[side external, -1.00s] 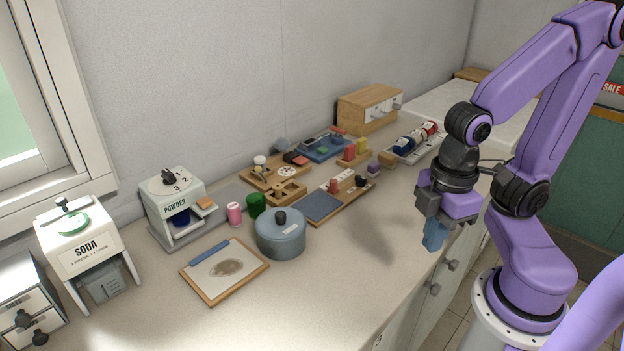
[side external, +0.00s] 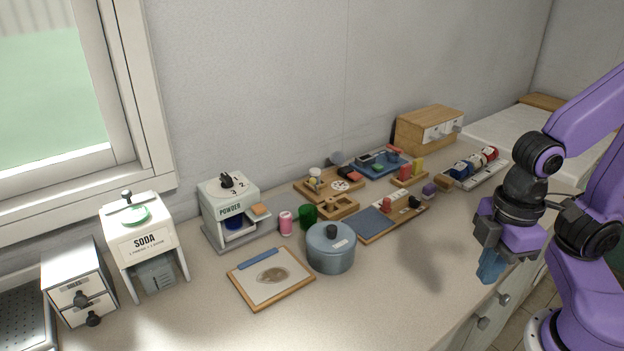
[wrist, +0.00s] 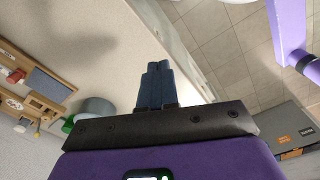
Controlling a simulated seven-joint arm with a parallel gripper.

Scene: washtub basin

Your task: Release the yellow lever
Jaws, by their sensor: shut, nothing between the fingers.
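My gripper (side external: 490,268) is at the right of the side view, shut and empty, with its blue fingers pointing down near the counter's front edge. In the wrist view its fingertips (wrist: 155,68) are together with nothing between them. I cannot clearly make out a yellow lever. A small upright yellow piece (side external: 418,165) stands beside a red piece (side external: 406,172) on a small wooden base, behind and left of my gripper and well apart from it. I cannot tell whether this yellow piece is the lever.
A grey lidded pot (side external: 331,256) and a framed board (side external: 298,292) are on the counter left of my gripper. Powder (side external: 230,207) and soda (side external: 143,246) dispensers stand farther left. A wooden drawer box (side external: 429,130) is at the back. The counter between pot and gripper is bare.

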